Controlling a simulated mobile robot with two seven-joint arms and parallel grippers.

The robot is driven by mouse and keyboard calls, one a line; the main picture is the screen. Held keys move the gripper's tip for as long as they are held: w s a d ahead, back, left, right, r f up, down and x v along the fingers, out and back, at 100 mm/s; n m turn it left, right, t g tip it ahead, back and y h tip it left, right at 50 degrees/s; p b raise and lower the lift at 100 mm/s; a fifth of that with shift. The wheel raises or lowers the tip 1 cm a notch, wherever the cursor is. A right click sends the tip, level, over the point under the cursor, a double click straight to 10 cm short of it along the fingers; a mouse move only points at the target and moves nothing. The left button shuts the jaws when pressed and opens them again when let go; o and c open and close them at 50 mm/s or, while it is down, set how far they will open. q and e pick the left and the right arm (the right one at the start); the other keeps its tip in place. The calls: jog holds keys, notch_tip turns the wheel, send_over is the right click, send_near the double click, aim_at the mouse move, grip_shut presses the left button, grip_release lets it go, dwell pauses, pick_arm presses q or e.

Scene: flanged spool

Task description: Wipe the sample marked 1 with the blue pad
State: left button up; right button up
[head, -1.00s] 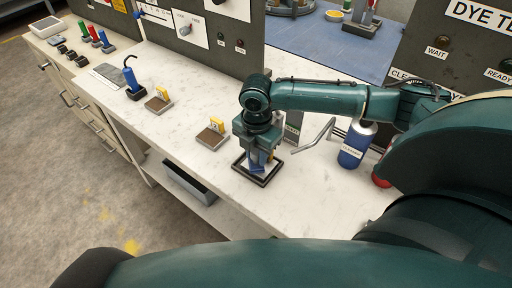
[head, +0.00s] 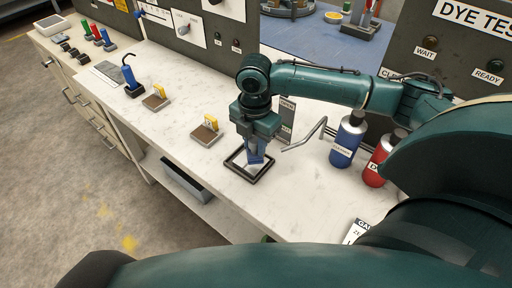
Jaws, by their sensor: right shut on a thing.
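My right gripper (head: 256,144) points down, shut on the blue pad (head: 255,160). The pad is inside the outline of a black-rimmed square tray (head: 235,168) on the white bench; I cannot tell whether it touches the tray floor. Two brown sample blocks with yellow tags lie to the left: a nearer one (head: 203,136) and a farther one (head: 155,103). The tag marks are too small to read, so I cannot tell which is 1. My left gripper is not in view.
A blue bottle (head: 347,142) and a red bottle (head: 376,170) stand right of the tray, near a bent grey rod (head: 308,137). A blue tool in a black stand (head: 131,80) is at far left. Grey panels line the back. Bench between samples and tray is clear.

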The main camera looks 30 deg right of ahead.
jog(key=shift+r, duration=1.6)
jog(key=m, duration=0.1)
jog(key=a+m, duration=0.1)
jog(key=m, duration=0.1)
jog(key=s+r+m, duration=0.1)
jog(key=shift+a+m, duration=0.25)
jog(key=shift+m, duration=0.15)
jog(key=s+a+r+m, duration=0.1)
jog(key=m, duration=0.4)
jog(key=s+a+m, duration=0.1)
jog(key=m, duration=0.5)
jog(key=s+a+r+m, duration=0.1)
jog(key=m, duration=0.5)
jog(key=shift+s+a+r, duration=0.25)
jog(key=shift+a+r, duration=0.1)
